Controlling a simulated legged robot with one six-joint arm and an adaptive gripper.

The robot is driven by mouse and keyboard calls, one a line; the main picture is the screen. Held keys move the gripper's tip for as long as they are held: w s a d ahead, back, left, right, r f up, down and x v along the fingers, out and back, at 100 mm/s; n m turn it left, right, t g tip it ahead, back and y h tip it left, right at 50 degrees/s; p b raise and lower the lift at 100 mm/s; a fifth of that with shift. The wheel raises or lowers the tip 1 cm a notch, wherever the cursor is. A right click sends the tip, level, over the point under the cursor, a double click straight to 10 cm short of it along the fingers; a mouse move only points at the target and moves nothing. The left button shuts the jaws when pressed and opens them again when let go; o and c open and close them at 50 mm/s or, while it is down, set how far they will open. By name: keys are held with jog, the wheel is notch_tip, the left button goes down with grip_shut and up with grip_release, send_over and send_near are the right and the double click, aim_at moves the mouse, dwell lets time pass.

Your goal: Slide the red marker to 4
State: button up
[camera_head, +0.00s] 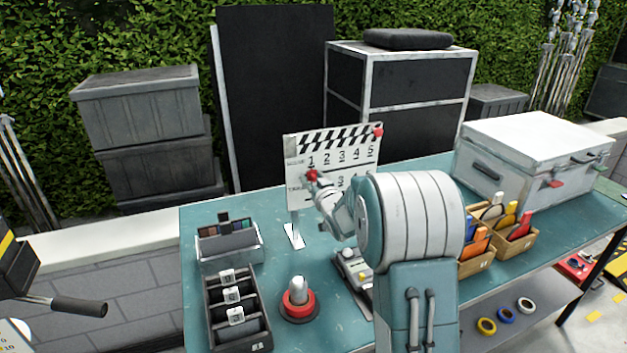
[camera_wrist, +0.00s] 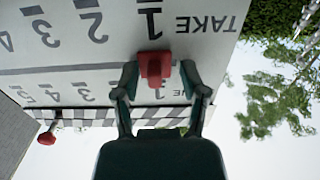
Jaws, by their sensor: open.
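The white clapperboard (camera_head: 298,147) stands upright on the table, with a SCENE row of numbers above a TAKE row. A red marker (camera_head: 311,175) sits at the left of the TAKE row. In the wrist view, where the board is upside down, this red marker (camera_wrist: 154,67) is beside the TAKE 1. My gripper (camera_head: 316,181) reaches the board from the front. In the wrist view its open fingers (camera_wrist: 159,72) are on both sides of the marker; contact cannot be told. In the head view my arm hides part of the lower board.
Another red piece (camera_head: 378,131) is at the board's upper right corner. A red-based knob (camera_head: 298,304), a black slotted tray (camera_head: 212,310) and wooden bins (camera_head: 478,262) stand on the teal table (camera_head: 195,222). A white case (camera_head: 530,140) is at right.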

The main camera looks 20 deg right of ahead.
aim_at(356, 166)
jog(key=c, duration=0.6)
jog(key=shift+d, duration=0.2)
grip_shut()
jog(key=d, duration=1.4)
jog(key=shift+a, duration=0.3)
jog(key=o, duration=0.6)
grip_release()
jog(key=shift+a, duration=0.1)
jog(key=shift+d, duration=0.25)
